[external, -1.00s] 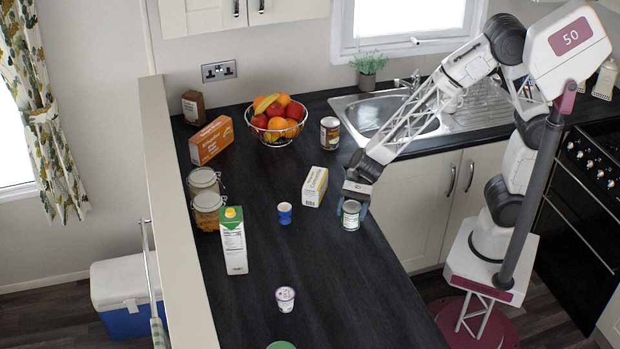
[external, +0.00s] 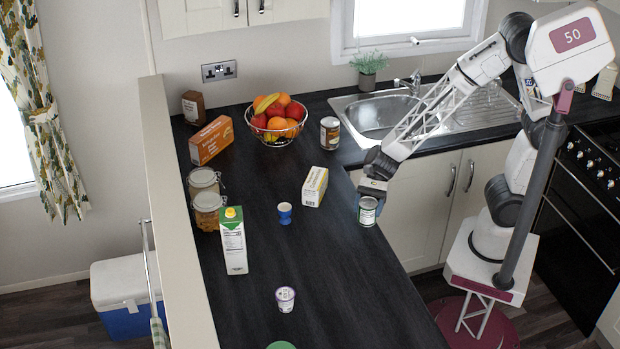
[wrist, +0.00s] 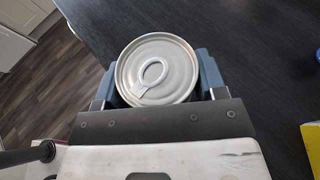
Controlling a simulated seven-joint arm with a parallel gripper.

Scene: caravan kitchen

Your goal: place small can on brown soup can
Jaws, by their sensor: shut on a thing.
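The small can (external: 368,211) has a green and white label and a silver lid. My gripper (external: 372,195) is shut on it from above, near the right edge of the dark worktop. In the wrist view the can's ring-pull lid (wrist: 157,70) lies between the two blue fingers. The can looks upright; I cannot tell how far it is above the worktop. The brown soup can (external: 330,133), with a brown and pale label, stands upright at the back of the worktop, left of the sink, apart from my gripper.
A fruit basket (external: 277,122) is beside the soup can. The front right worktop is clear.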

